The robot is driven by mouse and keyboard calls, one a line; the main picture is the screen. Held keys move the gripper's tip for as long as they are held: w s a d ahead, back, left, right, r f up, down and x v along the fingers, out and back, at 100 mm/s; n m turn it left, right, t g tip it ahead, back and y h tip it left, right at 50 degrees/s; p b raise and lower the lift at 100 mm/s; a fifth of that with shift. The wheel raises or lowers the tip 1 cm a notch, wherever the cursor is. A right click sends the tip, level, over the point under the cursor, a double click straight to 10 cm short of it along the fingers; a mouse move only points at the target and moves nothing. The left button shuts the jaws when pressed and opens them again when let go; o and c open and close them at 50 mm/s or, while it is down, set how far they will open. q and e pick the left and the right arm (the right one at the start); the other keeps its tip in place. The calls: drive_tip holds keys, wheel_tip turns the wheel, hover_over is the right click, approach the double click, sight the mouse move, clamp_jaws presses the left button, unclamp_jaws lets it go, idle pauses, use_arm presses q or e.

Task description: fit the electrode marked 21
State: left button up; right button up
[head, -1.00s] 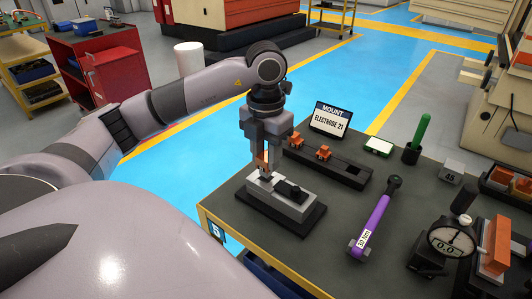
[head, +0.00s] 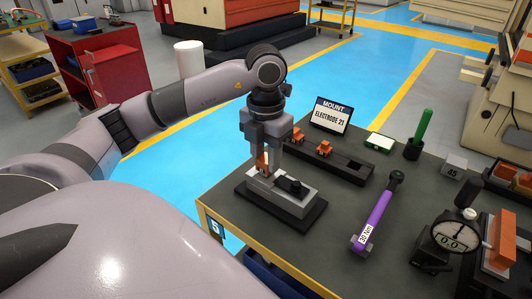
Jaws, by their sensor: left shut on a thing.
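My left gripper (head: 264,163) points down over the grey fixture block (head: 297,203) on its dark base plate, near the table's front left corner. It is shut on a copper electrode (head: 262,160), which shows as a small orange strip between the fingers. The electrode's lower end is at the left part of the fixture; I cannot tell whether it is seated. Its marking is not readable. A sign (head: 331,115) reads "MOUNT ELECTRODE 21". Two other copper electrodes (head: 324,148) stand in the dark rack (head: 345,168) behind the fixture. My right gripper is not in view.
A purple torque wrench (head: 375,217) marked "30 Nm" lies right of the fixture. A dial gauge (head: 452,238) reading 0.0, a block marked 45 (head: 453,171) and a green-handled tool in a black cup (head: 413,150) stand further right. The tabletop between fixture and wrench is clear.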

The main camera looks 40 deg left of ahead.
use_arm(q)
drive_tip(key=shift+f+b, duration=0.3)
drive_tip(key=shift+f, duration=0.15)
drive_tip(key=o, duration=1.1)
drive_tip(key=shift+o, duration=0.2)
wheel_tip(320, 180, up, 6)
drive_tip(key=shift+r+p, duration=0.1)
drive_tip(key=shift+p, duration=0.2)
drive_tip(key=shift+r, duration=0.5)
